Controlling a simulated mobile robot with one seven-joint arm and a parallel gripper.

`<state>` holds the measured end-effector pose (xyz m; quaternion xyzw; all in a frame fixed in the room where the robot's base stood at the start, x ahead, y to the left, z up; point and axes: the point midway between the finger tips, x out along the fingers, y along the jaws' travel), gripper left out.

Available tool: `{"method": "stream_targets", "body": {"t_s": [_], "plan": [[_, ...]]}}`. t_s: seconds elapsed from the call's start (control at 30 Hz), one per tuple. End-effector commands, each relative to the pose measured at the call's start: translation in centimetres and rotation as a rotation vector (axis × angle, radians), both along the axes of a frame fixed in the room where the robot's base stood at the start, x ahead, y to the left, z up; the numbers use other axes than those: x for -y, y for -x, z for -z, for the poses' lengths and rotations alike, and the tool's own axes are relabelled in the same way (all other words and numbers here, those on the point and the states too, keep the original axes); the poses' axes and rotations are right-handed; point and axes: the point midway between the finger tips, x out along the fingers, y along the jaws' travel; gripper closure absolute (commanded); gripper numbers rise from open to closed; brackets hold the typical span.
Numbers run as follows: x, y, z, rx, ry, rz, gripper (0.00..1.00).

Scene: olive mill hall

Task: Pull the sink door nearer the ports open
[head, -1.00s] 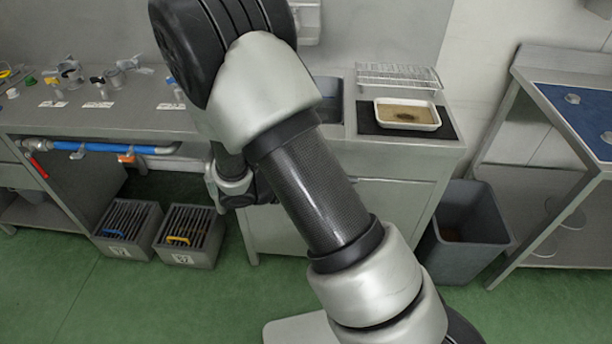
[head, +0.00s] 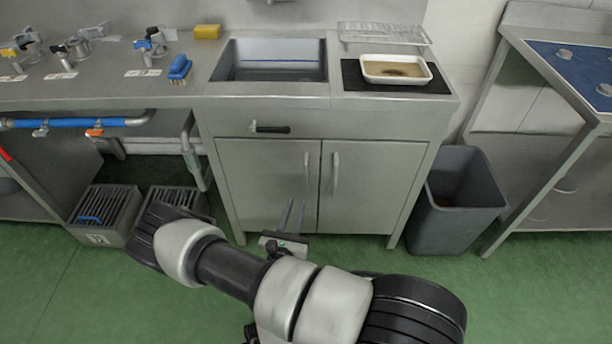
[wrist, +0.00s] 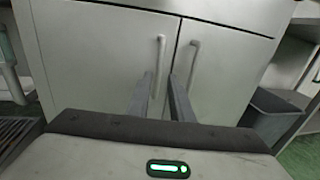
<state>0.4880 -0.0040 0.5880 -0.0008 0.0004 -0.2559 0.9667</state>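The sink cabinet has two grey doors. The left door (head: 262,180), nearer the ports (head: 150,42), is shut; its vertical bar handle (head: 307,170) is by the middle seam. It also shows in the wrist view, with its handle (wrist: 160,58). The right door (head: 365,185) is shut too, with its own handle (head: 335,172). My gripper (head: 296,203) is open and empty, low in front of the left door, its fingertips just below the handle in the head view. In the wrist view the left handle appears between the fingers (wrist: 160,85); I cannot tell the remaining gap.
A grey bin (head: 455,205) stands to the right, and slatted crates (head: 105,215) stand to the left. A tray (head: 395,70) is on the counter. The green floor in front is clear.

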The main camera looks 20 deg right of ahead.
Motion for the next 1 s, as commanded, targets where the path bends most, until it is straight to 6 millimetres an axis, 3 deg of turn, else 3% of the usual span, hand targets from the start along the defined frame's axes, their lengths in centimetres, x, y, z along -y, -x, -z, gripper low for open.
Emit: {"method": "stream_targets", "body": {"t_s": [0.4, 0.6, 1.0], "plan": [[4.7, -8.0, 0.1, 0.004, 0.000, 0.005, 0.80], [6.4, -11.0, 0.2, 0.002, -0.001, 0.004, 0.80], [7.3, -12.6, 0.0, 0.000, 0.000, 0.002, 0.80]]}}
